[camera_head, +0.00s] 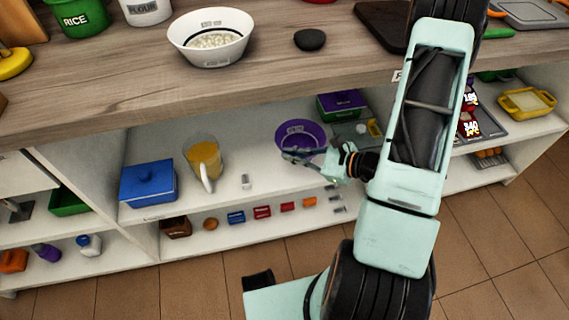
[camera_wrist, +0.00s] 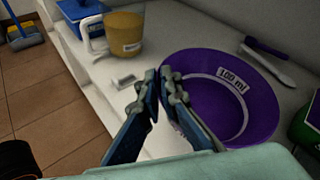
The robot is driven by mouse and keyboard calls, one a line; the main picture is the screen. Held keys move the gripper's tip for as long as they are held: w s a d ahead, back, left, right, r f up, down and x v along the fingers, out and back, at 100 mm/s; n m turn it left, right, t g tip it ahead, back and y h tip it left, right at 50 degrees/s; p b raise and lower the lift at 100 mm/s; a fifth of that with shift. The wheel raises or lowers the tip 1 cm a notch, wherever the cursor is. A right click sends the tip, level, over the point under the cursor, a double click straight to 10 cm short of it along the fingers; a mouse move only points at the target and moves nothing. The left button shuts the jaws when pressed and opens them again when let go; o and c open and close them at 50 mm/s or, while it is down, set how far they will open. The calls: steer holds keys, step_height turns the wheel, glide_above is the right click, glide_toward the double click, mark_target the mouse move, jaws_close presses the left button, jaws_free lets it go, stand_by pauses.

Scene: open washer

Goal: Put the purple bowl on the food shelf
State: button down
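The purple bowl (camera_head: 302,134) stands on the upper white shelf under the counter. In the wrist view the purple bowl (camera_wrist: 215,110) fills the right middle, with a "100 ml" label inside. My gripper (camera_head: 292,155) reaches in from the right, at the bowl's near rim. In the wrist view my gripper (camera_wrist: 159,75) has its fingertips close together, one on each side of the bowl's left rim, and looks shut on it. The exact contact is partly hidden by the fingers. I cannot tell which shelf is the food shelf; the small shelf labels are unreadable.
A yellow-filled pitcher (camera_head: 203,160) and a blue box (camera_head: 149,183) stand left of the bowl. A purple-lidded green box (camera_head: 340,104) is behind it at right. Small blocks (camera_head: 262,212) line the lower shelf. The counter (camera_head: 130,75) overhangs; a white bowl (camera_head: 210,45) sits on it.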

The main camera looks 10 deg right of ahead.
steer(key=w+f, duration=0.1)
steer(key=f, duration=0.1)
steer(key=w+a+f+b, duration=0.1)
steer(key=w+f, duration=0.1)
steer(key=shift+w+a+f, duration=0.1)
steer(key=shift+f, duration=0.15)
steer(key=shift+w+a+f+b, duration=0.15)
steer(key=shift+f+b, duration=0.35)
steer(key=shift+f, duration=1.15)
steer(key=shift+f, duration=0.15)
steer(key=c, duration=2.2)
jaws_free()
steer(key=shift+o, duration=0.2)
steer(key=shift+r, duration=0.25)
steer(key=p+v, duration=0.2)
steer(key=v, duration=1)
steer(key=shift+f, duration=0.15)
